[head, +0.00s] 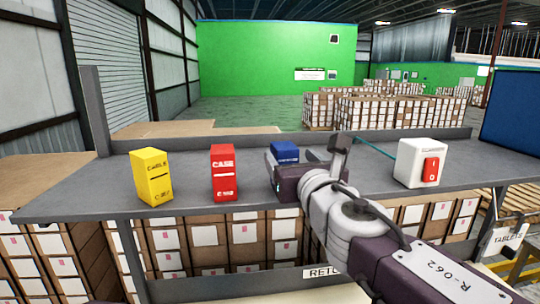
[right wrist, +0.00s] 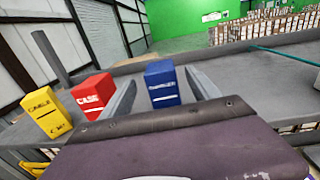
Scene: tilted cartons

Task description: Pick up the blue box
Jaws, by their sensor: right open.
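The blue box (head: 285,151) stands upright on the grey table (head: 90,190), and in the head view its lower part is hidden behind my right gripper (head: 308,160). In the right wrist view the blue box (right wrist: 161,84) shows between the two open fingers of my right gripper (right wrist: 161,76), with a finger on either side. I cannot tell whether either finger touches it. My left gripper is not in view.
A red box (head: 224,172) and a yellow box (head: 152,176) stand left of the blue box. A white case with a red front (head: 422,162) stands to the right, near a teal cable (head: 374,148). The table has a raised back edge, with cartons (head: 205,243) below.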

